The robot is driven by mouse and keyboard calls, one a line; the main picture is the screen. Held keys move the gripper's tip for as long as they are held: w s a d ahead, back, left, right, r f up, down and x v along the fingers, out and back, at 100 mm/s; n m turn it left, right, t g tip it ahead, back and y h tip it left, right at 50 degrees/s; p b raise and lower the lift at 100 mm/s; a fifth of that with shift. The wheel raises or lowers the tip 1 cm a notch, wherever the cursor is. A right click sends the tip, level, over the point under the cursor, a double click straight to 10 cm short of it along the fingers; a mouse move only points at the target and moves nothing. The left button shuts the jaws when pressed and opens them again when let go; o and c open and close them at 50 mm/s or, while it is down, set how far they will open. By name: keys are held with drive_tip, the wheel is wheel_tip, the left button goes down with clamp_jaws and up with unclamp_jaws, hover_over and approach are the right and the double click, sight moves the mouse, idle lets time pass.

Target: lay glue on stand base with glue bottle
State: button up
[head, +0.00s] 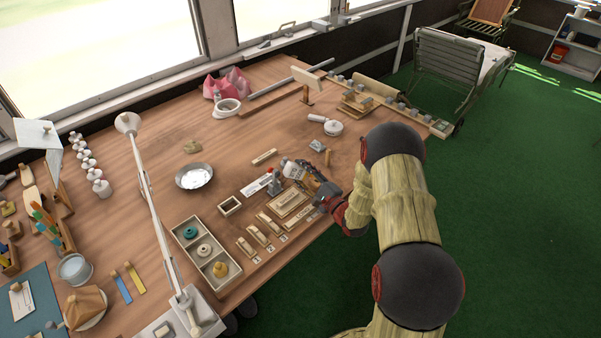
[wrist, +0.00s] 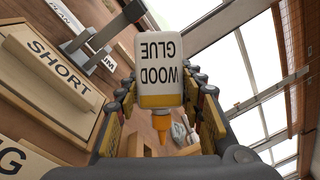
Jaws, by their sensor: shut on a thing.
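My gripper (head: 305,180) is shut on the white glue bottle (head: 291,169), above the right part of the workbench. In the wrist view the bottle (wrist: 163,65) sits between the fingers, its "WOOD GLUE" label upside down and its orange nozzle (wrist: 161,124) toward the bottom of the picture. I cannot tell for certain which piece is the stand base. A wooden tray marked "SHORT" (wrist: 50,75) and a grey metal piece (wrist: 95,40) lie to the left of the bottle in the wrist view.
A parts box (head: 205,257) with several round pieces stands in front, left of the gripper. A lamp arm (head: 150,195) crosses the bench.

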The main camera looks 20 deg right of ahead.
sight(301, 180)
drive_tip(key=shift+f+b, duration=0.5)
drive_tip(key=shift+f, duration=0.45)
drive_tip(key=shift+s+f, duration=0.1)
drive_tip(key=shift+s+a+f, duration=0.15)
drive_tip(key=shift+s+f, duration=0.1)
drive_tip(key=shift+f, duration=0.2)
idle(1.5)
drive_tip(key=shift+w+r+p, duration=0.15)
drive_tip(key=shift+r+p, duration=0.5)
drive_tip(key=shift+r, duration=0.3)
drive_tip(key=shift+w+r+p, duration=0.15)
drive_tip(key=shift+r+p, duration=0.45)
drive_tip(key=shift+r, duration=0.35)
wheel_tip(301, 180, up, 5)
drive_tip(key=p, duration=0.3)
drive_tip(key=shift+f, duration=0.1)
